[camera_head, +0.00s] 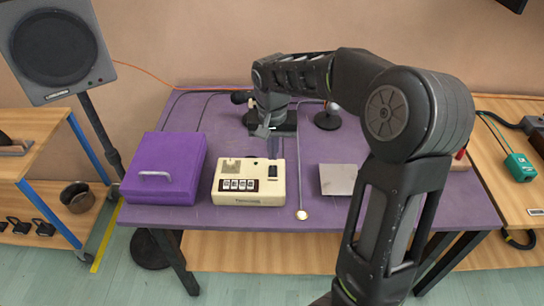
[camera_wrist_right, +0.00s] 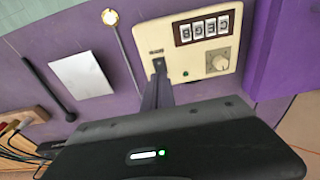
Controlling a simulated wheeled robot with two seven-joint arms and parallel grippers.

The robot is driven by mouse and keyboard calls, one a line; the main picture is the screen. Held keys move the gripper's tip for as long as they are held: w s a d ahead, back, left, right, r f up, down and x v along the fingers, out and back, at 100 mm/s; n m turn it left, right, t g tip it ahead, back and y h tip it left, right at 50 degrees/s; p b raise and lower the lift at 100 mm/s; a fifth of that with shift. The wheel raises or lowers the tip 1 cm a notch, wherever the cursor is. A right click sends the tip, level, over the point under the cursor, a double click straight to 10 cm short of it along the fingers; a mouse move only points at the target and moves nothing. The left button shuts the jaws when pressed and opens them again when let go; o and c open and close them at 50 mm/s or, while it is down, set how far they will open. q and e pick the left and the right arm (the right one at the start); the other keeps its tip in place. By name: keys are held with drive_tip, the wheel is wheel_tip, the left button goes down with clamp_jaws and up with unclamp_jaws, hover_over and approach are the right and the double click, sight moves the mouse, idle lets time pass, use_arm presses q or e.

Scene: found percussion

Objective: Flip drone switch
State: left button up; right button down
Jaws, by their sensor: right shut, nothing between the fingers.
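My right gripper (camera_head: 273,160) is shut and empty, reaching down from behind over the right part of the box. My left gripper is out of view.
A purple case (camera_head: 165,170) with a handle stands close left of the box. A thin rod with a round end (camera_head: 301,214) lies right of it, then a grey plate (camera_head: 338,179). A speaker (camera_head: 58,50) on a stand is at the left. My right arm covers the table's right part.

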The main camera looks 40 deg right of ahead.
wheel_tip(320, 180, up, 8)
hover_over(273, 166)
drive_tip(key=s+a, duration=0.2)
drive_tip(key=s, duration=0.1)
drive_tip(key=m, duration=0.6)
drive_tip(key=w+m+b, duration=0.1)
drive_tip(key=m, duration=1.1)
drive_tip(key=shift+w+d+b, duration=0.15)
drive_tip(key=shift+d+b, duration=0.2)
drive_tip(key=shift+f, duration=0.1)
drive_tip(key=f, duration=0.4)
drive_tip(key=w+f+p, duration=0.1)
drive_tip(key=f, duration=0.4)
drive_tip(key=d+f, duration=0.1)
drive_tip(key=f, duration=0.3)
drive_tip(key=shift+w+f, duration=0.15)
drive_tip(key=shift+f, duration=0.1)
